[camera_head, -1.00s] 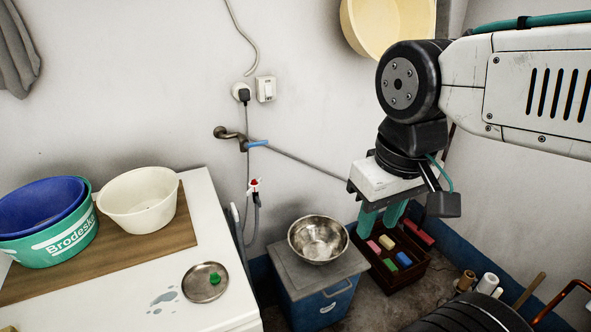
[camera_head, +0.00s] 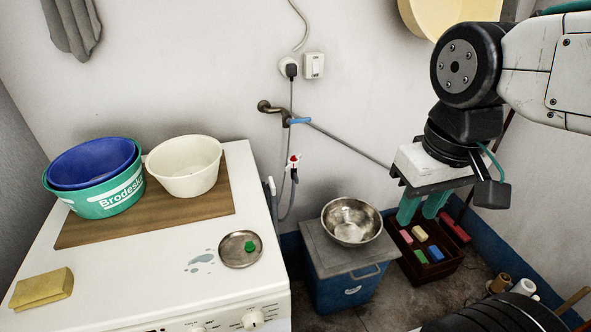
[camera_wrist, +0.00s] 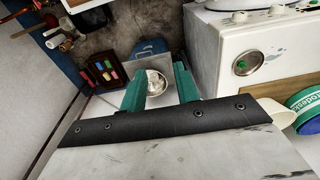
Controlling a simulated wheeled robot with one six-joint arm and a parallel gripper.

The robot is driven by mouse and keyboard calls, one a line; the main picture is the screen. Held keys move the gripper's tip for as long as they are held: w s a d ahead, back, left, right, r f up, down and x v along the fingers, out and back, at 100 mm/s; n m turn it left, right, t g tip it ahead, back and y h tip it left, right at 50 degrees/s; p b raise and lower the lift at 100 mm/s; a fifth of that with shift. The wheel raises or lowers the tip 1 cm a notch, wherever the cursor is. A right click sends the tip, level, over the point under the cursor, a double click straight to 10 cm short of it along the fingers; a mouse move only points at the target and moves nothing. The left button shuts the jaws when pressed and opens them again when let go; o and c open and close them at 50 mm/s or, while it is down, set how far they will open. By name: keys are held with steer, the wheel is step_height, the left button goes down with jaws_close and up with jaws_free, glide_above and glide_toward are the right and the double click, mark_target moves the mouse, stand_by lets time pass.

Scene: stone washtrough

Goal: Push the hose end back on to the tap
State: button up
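The tap (camera_head: 268,107) is a dull metal spout with a blue lever (camera_head: 299,121), on the back wall below a socket. A thin grey hose (camera_head: 345,143) runs from beside the tap down to the right and passes behind my gripper. Lower down is a white fitting with a red top (camera_head: 293,161), with a grey hose (camera_head: 293,190) hanging below it. I cannot tell which hose end is loose. My gripper (camera_head: 422,213) hangs fingers down, right of the tap and apart from it. Its teal fingers are apart and empty, also in the wrist view (camera_wrist: 160,90).
A steel bowl (camera_head: 352,222) stands on a blue cabinet (camera_head: 343,290). A brown crate (camera_head: 440,276) of coloured blocks is on the floor. The washing machine (camera_head: 130,275) at left carries basins, a small dish (camera_head: 238,252) and a yellow sponge (camera_head: 42,288).

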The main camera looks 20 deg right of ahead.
steer(key=w+f+g, duration=0.3)
steer(key=f, duration=0.2)
steer(key=t, duration=2)
glide_toward(295, 177)
steer(key=w, duration=0.1)
steer(key=w+f, duration=0.1)
steer(key=w, duration=0.2)
steer(key=shift+d+f, duration=0.25)
steer(key=shift+f, duration=0.05)
steer(key=shift+w+r, duration=0.15)
steer(key=shift+w, duration=0.15)
steer(key=w, duration=0.7)
